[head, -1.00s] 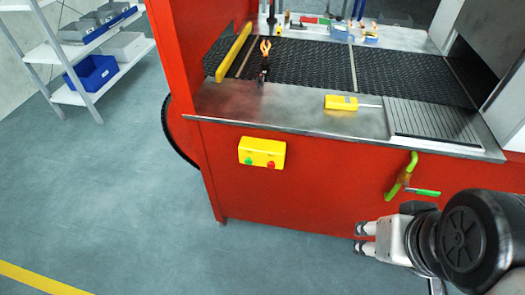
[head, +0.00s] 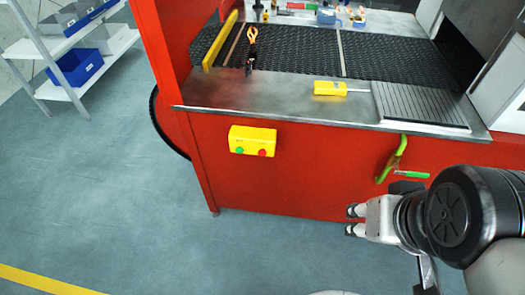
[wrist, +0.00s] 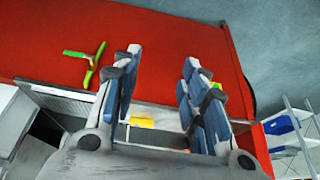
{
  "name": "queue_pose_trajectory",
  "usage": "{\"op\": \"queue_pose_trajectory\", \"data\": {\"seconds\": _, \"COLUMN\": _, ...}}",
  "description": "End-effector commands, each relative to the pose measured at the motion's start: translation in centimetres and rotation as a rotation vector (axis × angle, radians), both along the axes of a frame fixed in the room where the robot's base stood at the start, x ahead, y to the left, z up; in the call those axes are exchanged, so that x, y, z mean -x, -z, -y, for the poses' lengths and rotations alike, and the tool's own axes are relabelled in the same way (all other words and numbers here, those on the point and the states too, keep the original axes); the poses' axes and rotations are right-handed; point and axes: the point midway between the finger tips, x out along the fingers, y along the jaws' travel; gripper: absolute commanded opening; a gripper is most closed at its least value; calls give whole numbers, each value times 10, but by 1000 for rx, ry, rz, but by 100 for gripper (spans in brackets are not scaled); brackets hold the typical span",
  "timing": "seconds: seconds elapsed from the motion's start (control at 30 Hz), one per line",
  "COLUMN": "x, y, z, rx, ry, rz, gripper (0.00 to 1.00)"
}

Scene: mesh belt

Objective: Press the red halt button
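The red halt button (head: 262,152) sits on the right side of a yellow control box (head: 252,134), with a green button (head: 239,150) to its left. The box is fixed to the red front panel of the machine. My gripper (head: 352,221) is to the right of the box and lower in the head view, apart from it. Its two fingers are spread with nothing between them. In the wrist view the open fingers (wrist: 160,95) face the red panel. A small yellow part shows behind the right finger there, but the buttons cannot be made out.
A green handle (head: 392,160) sticks out of the panel right of the box. A shelf (head: 60,90) is at the left. The floor before the machine is clear.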

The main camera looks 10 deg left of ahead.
Motion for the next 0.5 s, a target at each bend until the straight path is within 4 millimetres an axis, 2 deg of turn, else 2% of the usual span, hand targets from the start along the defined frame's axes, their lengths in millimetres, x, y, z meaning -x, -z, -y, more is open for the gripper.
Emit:
{"op": "queue_pose_trajectory", "data": {"seconds": 0.07, "x": 0, "y": 0, "z": 0, "rx": 0, "ry": 0, "rz": 0, "gripper": 33}}
{"op": "queue_pose_trajectory", "data": {"seconds": 0.5, "x": 0, "y": 0, "z": 0, "rx": 0, "ry": 0, "rz": 0, "gripper": 3}}
